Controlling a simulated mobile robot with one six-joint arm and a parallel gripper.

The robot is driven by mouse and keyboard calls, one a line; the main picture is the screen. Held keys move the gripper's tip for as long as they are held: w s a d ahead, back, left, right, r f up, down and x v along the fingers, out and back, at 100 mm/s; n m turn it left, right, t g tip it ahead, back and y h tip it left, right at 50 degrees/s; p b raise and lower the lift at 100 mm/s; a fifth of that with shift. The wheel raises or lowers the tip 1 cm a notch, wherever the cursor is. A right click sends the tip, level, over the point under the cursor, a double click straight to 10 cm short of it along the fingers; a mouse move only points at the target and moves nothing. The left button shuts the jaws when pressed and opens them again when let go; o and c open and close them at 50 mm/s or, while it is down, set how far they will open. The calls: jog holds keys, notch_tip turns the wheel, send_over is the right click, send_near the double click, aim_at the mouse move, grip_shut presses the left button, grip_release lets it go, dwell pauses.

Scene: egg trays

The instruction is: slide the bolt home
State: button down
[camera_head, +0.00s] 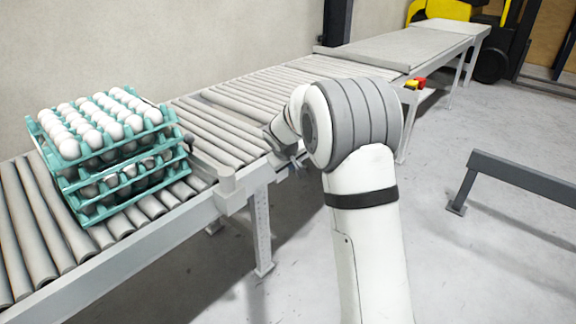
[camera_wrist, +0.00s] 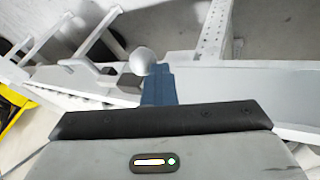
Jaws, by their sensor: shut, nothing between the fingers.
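In the wrist view, a pale round knob (camera_wrist: 142,61) stands just beyond and left of my gripper's (camera_wrist: 158,72) blue-grey fingertips. It looks like the bolt's handle, but the bolt's rod and socket cannot be made out. My gripper is shut and empty; whether its fingers touch the knob I cannot tell. In the head view, my gripper (camera_head: 290,152) is beside the conveyor's near side rail, mostly hidden by my arm, and no knob shows there. A stack of teal egg trays (camera_head: 97,214) with white eggs sits on the rollers at left.
The roller conveyor (camera_head: 110,262) runs from lower left to the back right. A red and yellow control box (camera_head: 415,84) is on its far section. A dark floor barrier (camera_head: 520,177) stands at right. A yellow forklift (camera_head: 440,11) is behind. Floor between conveyor and barrier is clear.

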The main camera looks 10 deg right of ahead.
jog(key=shift+d, duration=0.15)
jog(key=s+a+r, duration=0.5)
jog(key=s+r, duration=0.2)
jog(key=r, duration=0.2)
jog(key=shift+a, duration=0.4)
jog(key=s+d+r+m+g+y+p, duration=0.1)
jog(key=s+r+p, duration=0.4)
jog(key=s, duration=0.6)
jog(key=s+d+r+m+g+p, duration=0.1)
jog(key=s+d+r+p, duration=0.3)
jog(key=s, duration=0.7)
jog(key=s+d+r+m+g+y+p, duration=0.1)
jog(key=s+d+r+m+p, duration=0.1)
jog(key=s+r+p, duration=0.3)
jog(key=s+p, duration=0.3)
jog(key=s, duration=0.4)
jog(key=shift+d+r+g+y, duration=0.3)
jog(key=shift+r+g, duration=0.1)
